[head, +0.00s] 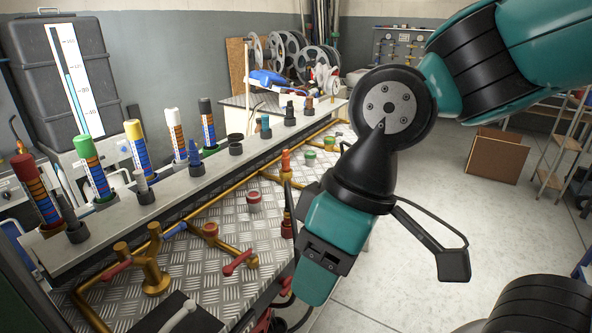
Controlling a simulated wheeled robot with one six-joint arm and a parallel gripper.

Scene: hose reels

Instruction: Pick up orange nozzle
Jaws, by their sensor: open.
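A small orange-brown nozzle (309,103) stands upright at the far right end of the grey ledge, in the row of nozzles. A red-orange upright piece (286,161) stands lower, on the brass pipework in front of the ledge; I cannot tell whether it is a nozzle. My gripper (312,268) hangs over the right edge of the metal bench, in front of and well apart from both. It is open. Its fingertips are largely hidden behind its own body, and I see nothing held in it.
The grey ledge (130,215) carries several other nozzles and tall coloured tubes. Brass pipes with red valve handles (237,263) cross the tread-plate bench (205,285). Hose reels (290,55) stand behind. A cardboard box (497,155) sits on the open floor at right.

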